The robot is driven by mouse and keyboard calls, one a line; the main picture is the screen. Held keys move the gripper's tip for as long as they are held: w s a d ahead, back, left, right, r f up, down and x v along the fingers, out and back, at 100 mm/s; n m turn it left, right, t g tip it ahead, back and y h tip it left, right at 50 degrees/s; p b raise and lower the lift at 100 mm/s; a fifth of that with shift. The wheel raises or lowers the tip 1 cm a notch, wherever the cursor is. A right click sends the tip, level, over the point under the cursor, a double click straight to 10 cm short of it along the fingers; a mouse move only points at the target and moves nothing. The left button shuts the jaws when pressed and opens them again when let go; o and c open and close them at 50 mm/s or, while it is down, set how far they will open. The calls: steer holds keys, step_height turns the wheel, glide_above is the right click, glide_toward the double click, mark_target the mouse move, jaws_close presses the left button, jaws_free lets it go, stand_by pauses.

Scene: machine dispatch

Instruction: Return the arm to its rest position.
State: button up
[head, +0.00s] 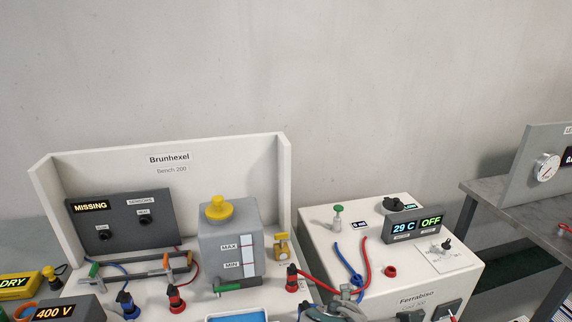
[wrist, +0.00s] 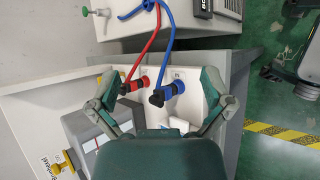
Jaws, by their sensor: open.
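My gripper (wrist: 163,92) is open in the wrist view, its two green-padded fingers spread wide with nothing held between them. I cannot tell how far the fingers are from these fittings. In the head view, grey-green parts of my arm show at the bottom edge, right of the red fitting (head: 292,278); the fingertips are not clear there.
The Brunhexel bench (head: 60,185) holds a grey tank (head: 214,250) with a yellow cap and a blue-filled tray (head: 236,315). The white Ferrabixo unit (head: 320,245) stands to its right, its display reading 29 C and OFF. A grey table (head: 500,203) is far right.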

steer(key=s+d+r+m+g+y, duration=0.1)
steer(key=s+m, duration=0.3)
steer(key=m, duration=0.5)
steer(key=s+d+r+m+g+y, duration=0.2)
steer(key=s+d+m+y, duration=0.1)
steer(key=m, duration=0.5)
steer(key=shift+s+m+y, duration=0.4)
steer(key=shift+s, duration=0.3)
